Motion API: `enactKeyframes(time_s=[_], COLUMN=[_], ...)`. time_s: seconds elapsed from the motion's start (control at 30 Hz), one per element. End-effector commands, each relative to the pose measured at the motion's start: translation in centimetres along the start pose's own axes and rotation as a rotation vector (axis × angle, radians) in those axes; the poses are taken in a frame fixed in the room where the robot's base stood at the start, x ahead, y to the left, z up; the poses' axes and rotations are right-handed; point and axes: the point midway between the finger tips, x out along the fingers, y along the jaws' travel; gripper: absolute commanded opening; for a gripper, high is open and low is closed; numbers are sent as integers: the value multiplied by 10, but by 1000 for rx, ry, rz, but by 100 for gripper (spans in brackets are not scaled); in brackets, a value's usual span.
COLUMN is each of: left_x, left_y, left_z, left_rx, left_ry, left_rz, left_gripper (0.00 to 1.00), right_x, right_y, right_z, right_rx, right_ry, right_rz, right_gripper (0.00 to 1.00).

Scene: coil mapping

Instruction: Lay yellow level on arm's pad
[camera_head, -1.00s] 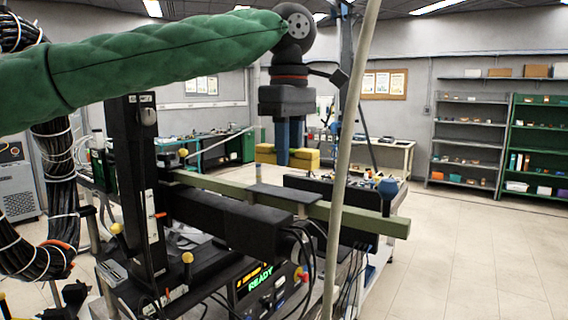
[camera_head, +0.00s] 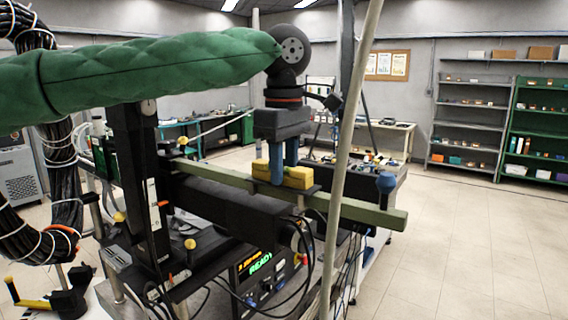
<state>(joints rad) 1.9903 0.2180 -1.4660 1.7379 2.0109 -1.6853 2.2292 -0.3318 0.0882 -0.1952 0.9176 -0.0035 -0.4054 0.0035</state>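The yellow level (camera_head: 299,178) is a short yellow block at the middle of the view. My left gripper (camera_head: 283,172) points straight down, with its blue fingers around the level's middle, one in front and one behind, and is shut on it. The dark flat pad (camera_head: 311,190) lies on the long olive-green arm (camera_head: 358,208). The level is right over the pad and lies along the arm, covering most of the pad. I cannot tell whether its underside touches the pad. My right gripper is not in view.
A black upright column (camera_head: 132,175) stands at the left of the arm. A pale slanted pole (camera_head: 347,150) crosses in front of the arm. A control box with a lit READY display (camera_head: 259,264) and loose cables sit below. The floor at right is clear.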

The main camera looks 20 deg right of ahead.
Motion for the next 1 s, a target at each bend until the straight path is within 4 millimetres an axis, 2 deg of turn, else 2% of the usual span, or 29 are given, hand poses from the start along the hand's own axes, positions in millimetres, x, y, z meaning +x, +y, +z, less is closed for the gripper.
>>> enactKeyframes(time_s=[0.03, 0.07, 0.47, 0.57, 0.7, 1.0], left_x=[0, 0, -5, -15, -40, -95], left_y=[0, 0, 0, 1, 1, 1], left_z=[0, 0, 0, 0, 0, 0], left_rx=[0, 0, 0, 0, -1, 0], left_ry=[0, 0, 1, 0, 1, 0], left_rz=[0, 0, 1, 2, 4, 1], left_gripper=[41, 46, 47, 47, 47, 47], right_x=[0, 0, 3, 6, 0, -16], right_y=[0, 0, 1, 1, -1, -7], right_z=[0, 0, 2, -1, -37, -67], right_rx=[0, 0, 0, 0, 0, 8], right_ry=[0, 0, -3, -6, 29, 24], right_rz=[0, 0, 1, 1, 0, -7], right_gripper=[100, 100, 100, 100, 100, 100])
